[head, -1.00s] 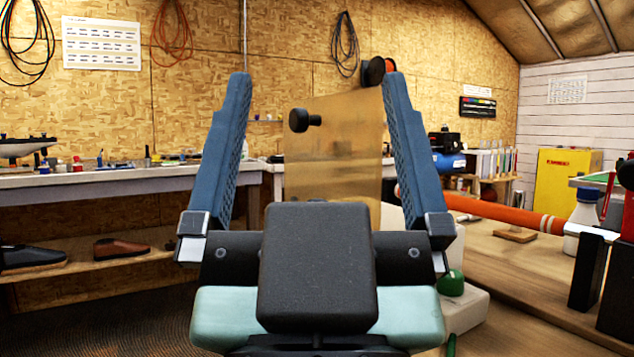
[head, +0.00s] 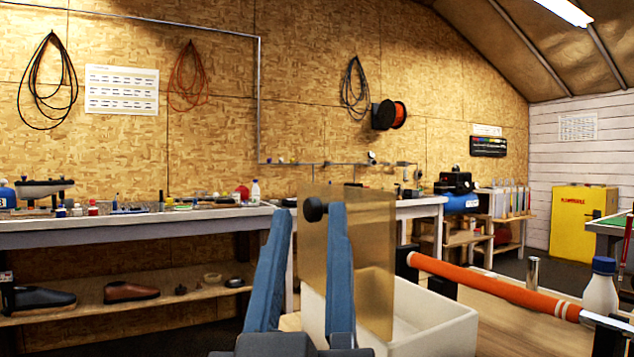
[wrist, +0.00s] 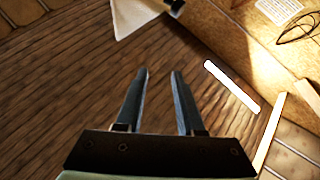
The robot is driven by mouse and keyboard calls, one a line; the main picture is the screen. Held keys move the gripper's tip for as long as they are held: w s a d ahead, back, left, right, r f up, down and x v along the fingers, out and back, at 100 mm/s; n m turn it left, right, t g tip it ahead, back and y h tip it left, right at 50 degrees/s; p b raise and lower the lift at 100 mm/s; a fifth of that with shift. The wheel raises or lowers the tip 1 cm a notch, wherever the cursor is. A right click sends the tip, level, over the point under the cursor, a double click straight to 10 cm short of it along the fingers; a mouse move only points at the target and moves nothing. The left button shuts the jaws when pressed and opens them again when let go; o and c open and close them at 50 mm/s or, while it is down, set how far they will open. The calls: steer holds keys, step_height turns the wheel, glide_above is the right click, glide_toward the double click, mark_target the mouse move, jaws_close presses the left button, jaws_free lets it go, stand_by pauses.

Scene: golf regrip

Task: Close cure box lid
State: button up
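The cure box (head: 440,335) is a white, open-topped tub at the lower middle of the head view. Its translucent amber lid (head: 374,265) stands upright, so the box is open. A black knob (head: 313,209) sticks out from the lid's left side. My gripper (head: 311,213) is open, fingers pointing up, in front of and left of the lid. Its right finger overlaps the lid in the picture, its tip beside the knob; I cannot tell whether it touches. In the wrist view my gripper (wrist: 160,73) shows nothing between its fingers.
An orange tube (head: 490,285) lies to the right of the box. A white bottle (head: 600,290) stands near the right edge. A cluttered bench (head: 140,228) with shoes on its lower shelf runs along the back wall.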

steer(key=w+a+n+g+p, duration=0.1)
steer(key=p, duration=0.2)
steer(key=w+a+n+g+p, duration=0.1)
steer(key=n+p, duration=0.1)
steer(key=p, duration=0.1)
steer(key=w+a+n+g+p, duration=0.1)
steer(key=p, duration=0.3)
steer(key=shift+w+a+r+g+h, duration=0.1)
steer(key=shift+a+r+g+h, duration=0.2)
steer(key=shift+a+r+h, duration=0.1)
jaws_close()
steer(key=s+a+n+g+h+p, duration=0.2)
steer(key=s+a+n+g+p, duration=0.25)
steer(key=n+p, duration=0.95)
steer(key=w+d+m+p, duration=0.4)
steer(key=w+d+p, duration=0.2)
steer(key=w, duration=0.5)
steer(key=shift+w+f+p, duration=0.2)
steer(key=shift+f+p, duration=0.05)
steer(key=shift+p, duration=0.15)
